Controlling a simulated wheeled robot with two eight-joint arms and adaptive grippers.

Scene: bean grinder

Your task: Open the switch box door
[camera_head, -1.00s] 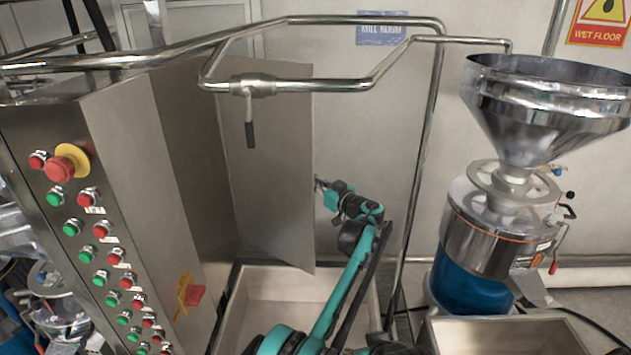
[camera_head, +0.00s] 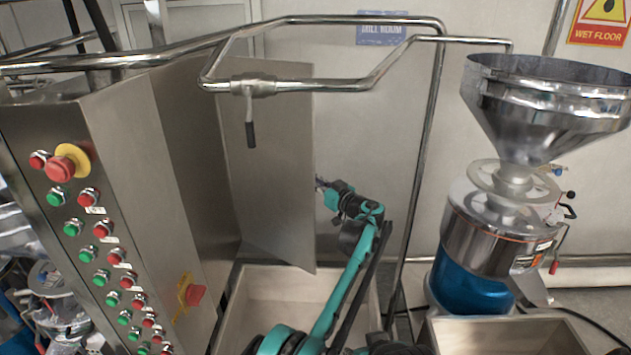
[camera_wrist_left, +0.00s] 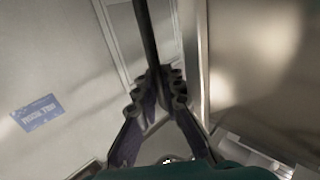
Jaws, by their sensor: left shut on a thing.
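The switch box (camera_head: 130,150) is a steel cabinet at the left of the head view, with its button panel facing front. Its plain steel door (camera_head: 275,180) stands swung out from the box, with a gap behind the free edge. My left gripper (camera_head: 323,186) is at that free edge, at the end of the teal arm. In the left wrist view the fingers (camera_wrist_left: 158,88) are closed together on a thin dark upright strip, which looks like the door edge seen end-on. The fingertips are small and partly hidden in the head view.
A bent steel pipe with a valve handle (camera_head: 250,115) passes in front of the door's upper part. A steel tub (camera_head: 255,300) lies below the door. A grinder with a hopper (camera_head: 545,105) stands at right. The wall sign (camera_head: 382,30) is behind.

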